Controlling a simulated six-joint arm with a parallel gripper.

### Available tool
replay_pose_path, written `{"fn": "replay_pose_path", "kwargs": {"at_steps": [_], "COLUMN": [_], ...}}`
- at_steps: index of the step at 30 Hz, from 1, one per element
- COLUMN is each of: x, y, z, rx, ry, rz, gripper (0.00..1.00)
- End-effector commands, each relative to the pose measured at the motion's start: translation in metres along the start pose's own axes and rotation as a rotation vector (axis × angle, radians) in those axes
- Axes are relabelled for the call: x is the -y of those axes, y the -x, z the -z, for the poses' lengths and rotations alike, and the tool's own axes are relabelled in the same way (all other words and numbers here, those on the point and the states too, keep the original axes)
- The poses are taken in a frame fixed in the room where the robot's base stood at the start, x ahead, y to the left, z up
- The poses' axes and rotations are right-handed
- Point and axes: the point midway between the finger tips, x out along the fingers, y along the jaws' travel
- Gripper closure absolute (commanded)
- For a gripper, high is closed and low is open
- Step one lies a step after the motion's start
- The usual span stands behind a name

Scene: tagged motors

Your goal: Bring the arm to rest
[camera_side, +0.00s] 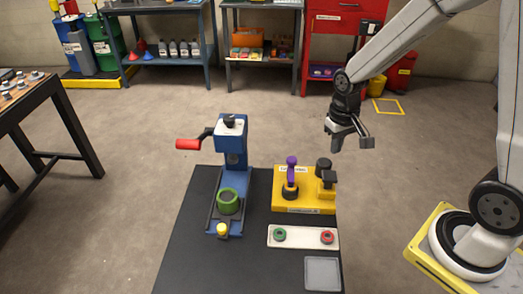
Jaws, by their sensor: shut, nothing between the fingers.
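My gripper (350,146) hangs in the air at the end of my white arm, above and to the right of the yellow fixture. It points downward and is shut, with nothing held. It is apart from everything on the black bench top (190,245). On the bench, a blue press (236,175) with a red handle (188,144) stands at the left, with a green ring part (228,201) at its base. The yellow fixture (303,205) carries a purple-topped dark part (291,175).
A white tray (302,238) holds a green ring (280,234) and a red ring (327,237). A grey square pad (322,273) lies at the front. A workbench (25,95) stands at the left; shelves and a red cabinet (330,45) stand behind. The floor between is clear.

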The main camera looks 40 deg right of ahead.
Motion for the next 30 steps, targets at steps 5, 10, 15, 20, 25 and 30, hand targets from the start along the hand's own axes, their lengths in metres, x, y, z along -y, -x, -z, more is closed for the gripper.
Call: {"fn": "replay_pose_path", "kwargs": {"at_steps": [5,10,15,20,25,30], "x": [0.005,0.015,0.025,0.031,0.032,0.032], "y": [0.003,0.010,0.016,0.018,0.019,0.019], "z": [-0.007,-0.025,-0.047,-0.062,-0.066,-0.066], "rx": [-0.025,-0.087,-0.163,-0.214,-0.230,-0.230], "ry": [0.029,0.100,0.186,0.243,0.262,0.261], "rz": [0.003,0.011,0.021,0.028,0.030,0.030], "gripper": [1.00,1.00,1.00,1.00,1.00,1.00]}}
